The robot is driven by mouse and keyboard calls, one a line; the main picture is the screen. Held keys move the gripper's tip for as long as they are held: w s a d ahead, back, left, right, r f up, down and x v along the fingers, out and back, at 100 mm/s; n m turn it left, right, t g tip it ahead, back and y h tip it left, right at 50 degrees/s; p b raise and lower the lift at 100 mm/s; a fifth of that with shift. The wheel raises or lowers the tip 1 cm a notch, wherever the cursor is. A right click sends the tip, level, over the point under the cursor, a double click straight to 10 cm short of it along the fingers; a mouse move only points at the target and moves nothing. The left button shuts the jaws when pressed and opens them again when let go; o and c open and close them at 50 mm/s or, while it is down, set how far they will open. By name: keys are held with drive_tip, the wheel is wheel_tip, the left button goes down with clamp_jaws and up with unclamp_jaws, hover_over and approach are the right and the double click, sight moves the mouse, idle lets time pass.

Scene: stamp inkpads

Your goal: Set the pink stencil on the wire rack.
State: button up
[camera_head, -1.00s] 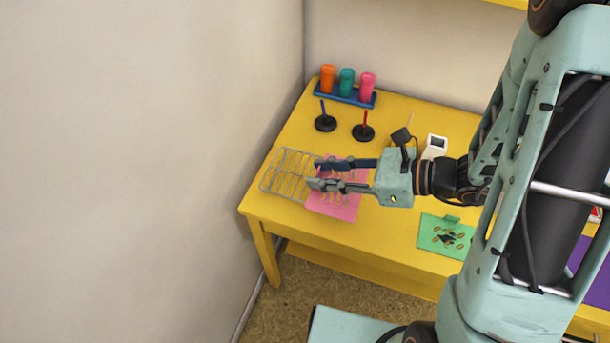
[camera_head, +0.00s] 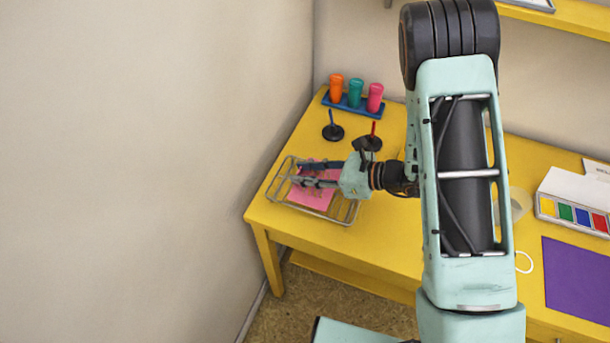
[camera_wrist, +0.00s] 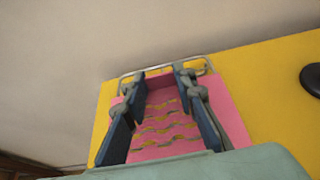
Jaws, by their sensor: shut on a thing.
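The pink stencil (camera_head: 312,198) is a flat sheet with rows of wavy cut-outs, seen in the wrist view (camera_wrist: 160,136) between and around my fingers. My gripper (camera_head: 302,175) is shut on it, with the fingers pointing left. The stencil lies within the outline of the wire rack (camera_head: 347,219), a grey wire frame at the left end of the yellow table. Rack wires show beyond its edges on both sides. I cannot tell whether the stencil touches the rack. The rack's far rim shows in the wrist view (camera_wrist: 128,75). My fingers hide part of the stencil.
Two stamps with black bases, one blue-handled (camera_head: 333,131) and one red-handled (camera_head: 368,143), stand behind my gripper. A blue holder (camera_head: 352,107) with orange, teal and pink bottles is at the back. My arm covers the table's middle. A paint set (camera_head: 575,205) and purple mat (camera_head: 577,278) lie right.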

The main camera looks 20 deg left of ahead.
drive_tip(key=shift+f, duration=0.7)
drive_tip(key=shift+f, duration=0.15)
drive_tip(key=o, duration=0.8)
drive_tip(key=shift+r, duration=0.2)
drive_tip(key=v, duration=1.2)
drive_tip(key=shift+d+f, duration=0.1)
